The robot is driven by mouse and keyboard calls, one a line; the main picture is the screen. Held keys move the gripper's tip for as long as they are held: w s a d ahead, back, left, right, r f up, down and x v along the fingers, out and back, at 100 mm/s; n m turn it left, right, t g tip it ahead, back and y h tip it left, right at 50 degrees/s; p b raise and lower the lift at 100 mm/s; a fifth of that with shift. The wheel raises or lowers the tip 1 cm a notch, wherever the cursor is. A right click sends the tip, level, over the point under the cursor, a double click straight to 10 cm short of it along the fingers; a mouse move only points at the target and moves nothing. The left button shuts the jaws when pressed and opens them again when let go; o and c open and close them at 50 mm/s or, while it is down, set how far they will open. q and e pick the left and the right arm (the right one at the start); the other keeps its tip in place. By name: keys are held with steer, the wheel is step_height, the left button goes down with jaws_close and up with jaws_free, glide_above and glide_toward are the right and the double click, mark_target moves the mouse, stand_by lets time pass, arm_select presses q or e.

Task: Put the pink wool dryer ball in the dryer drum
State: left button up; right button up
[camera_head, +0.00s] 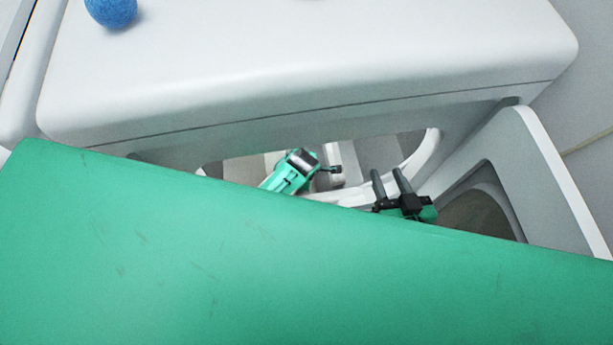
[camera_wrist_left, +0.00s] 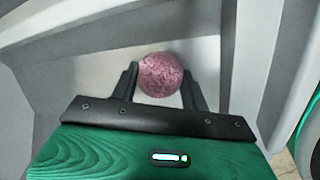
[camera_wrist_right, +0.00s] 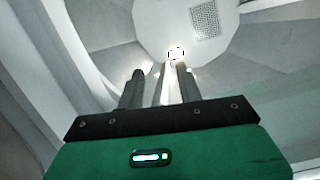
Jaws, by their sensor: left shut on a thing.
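The pink wool dryer ball (camera_wrist_left: 161,75) sits between the fingers of my left gripper (camera_wrist_left: 163,88) in the left wrist view, and they are shut on it. In the head view my left gripper (camera_head: 330,169) is at the dryer's front opening, and the ball cannot be made out there. My right gripper (camera_head: 390,178) is to its right, near the opening's right side, fingers apart and empty. The right wrist view looks into the dryer drum (camera_wrist_right: 95,50), with a pale round back wall and a perforated plate.
The white dryer (camera_head: 300,65) has a blue ball (camera_head: 111,10) on its top at the back left. Its open door (camera_head: 545,160) stands out at the right. My own green body covers the lower head view and hides part of the opening.

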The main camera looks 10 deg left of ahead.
arm_select(q)
steer(key=shift+f+b, duration=0.35)
steer(key=shift+f, duration=0.25)
arm_select(e)
steer(key=shift+w+a+r+t+y, duration=0.15)
steer(key=shift+w+r+t, duration=0.1)
steer(key=shift+r+t, duration=0.45)
steer(key=shift+w+a+r+t+y, duration=0.1)
steer(key=shift+w+r+t+y, duration=0.1)
steer(key=shift+r+t, duration=0.5)
steer(key=shift+r, duration=0.1)
arm_select(q)
steer(key=shift+f, duration=0.3)
steer(key=o, duration=1.1)
steer(key=shift+c, duration=0.2)
arm_select(e)
steer(key=shift+w+r, duration=0.1)
steer(key=shift+r, duration=0.15)
steer(key=shift+f, duration=0.1)
